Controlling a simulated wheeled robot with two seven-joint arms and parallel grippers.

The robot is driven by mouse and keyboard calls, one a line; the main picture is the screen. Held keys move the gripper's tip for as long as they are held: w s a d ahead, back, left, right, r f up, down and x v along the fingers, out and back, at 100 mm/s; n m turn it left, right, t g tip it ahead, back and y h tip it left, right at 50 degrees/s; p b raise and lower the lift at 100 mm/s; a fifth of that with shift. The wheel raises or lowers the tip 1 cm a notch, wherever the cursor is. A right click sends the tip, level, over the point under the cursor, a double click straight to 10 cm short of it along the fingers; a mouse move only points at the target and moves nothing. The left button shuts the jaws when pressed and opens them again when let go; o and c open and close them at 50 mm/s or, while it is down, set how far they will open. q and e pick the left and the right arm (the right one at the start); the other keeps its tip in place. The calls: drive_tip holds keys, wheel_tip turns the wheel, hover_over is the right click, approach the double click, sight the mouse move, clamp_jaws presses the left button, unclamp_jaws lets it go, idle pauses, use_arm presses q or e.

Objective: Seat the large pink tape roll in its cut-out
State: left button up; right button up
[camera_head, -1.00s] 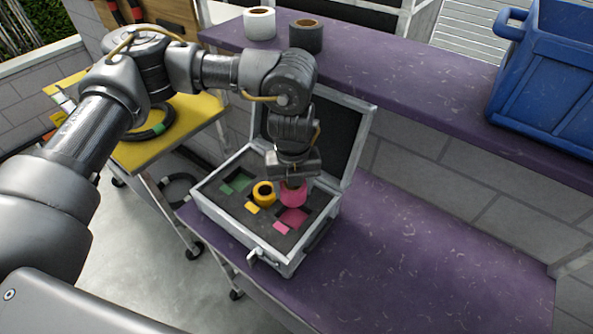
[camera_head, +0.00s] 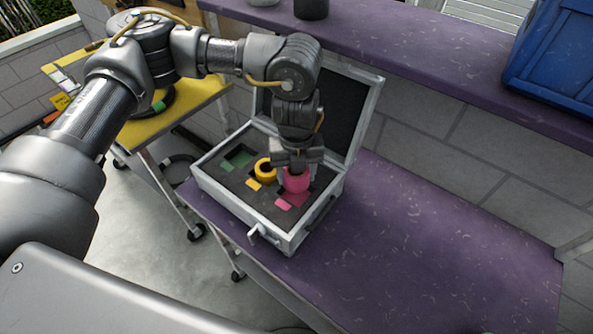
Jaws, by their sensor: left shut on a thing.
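The large pink tape roll (camera_head: 296,181) is in my left gripper (camera_head: 295,172), over the right part of the dark foam in the open case (camera_head: 216,198). My left gripper points down and is shut on the roll. The roll covers part of a pink-marked cut-out (camera_head: 297,198); I cannot tell whether its underside touches the foam. A smaller pink label (camera_head: 282,204) lies just in front. A yellow tape roll (camera_head: 265,169) sits in the foam to the left, with a yellow label (camera_head: 253,184) beside it. A green-marked cut-out (camera_head: 240,158) shows empty farther left. My right gripper is not in view.
The case's raised lid (camera_head: 372,95) stands close behind my left gripper. A purple shelf (camera_head: 430,70) runs behind, with a blue crate (camera_head: 555,60) at right. The purple bench (camera_head: 430,260) right of the case is clear. A yellow cart (camera_head: 190,110) stands at left.

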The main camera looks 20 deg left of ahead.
use_arm(q)
drive_tip(key=shift+f+b, duration=1.55)
drive_tip(key=shift+f, duration=0.6)
drive_tip(key=o, duration=1)
drive_tip(key=shift+o, duration=0.6)
drive_tip(key=r, duration=0.4)
drive_tip(key=shift+w+r+b, duration=0.2)
drive_tip(key=shift+w+b, duration=0.1)
drive_tip(key=shift+b, duration=0.1)
wheel_tip(320, 180, up, 6)
drive_tip(key=shift+s+r+b, duration=0.25)
drive_tip(key=shift+s+b, duration=0.15)
drive_tip(key=shift+b, duration=0.05)
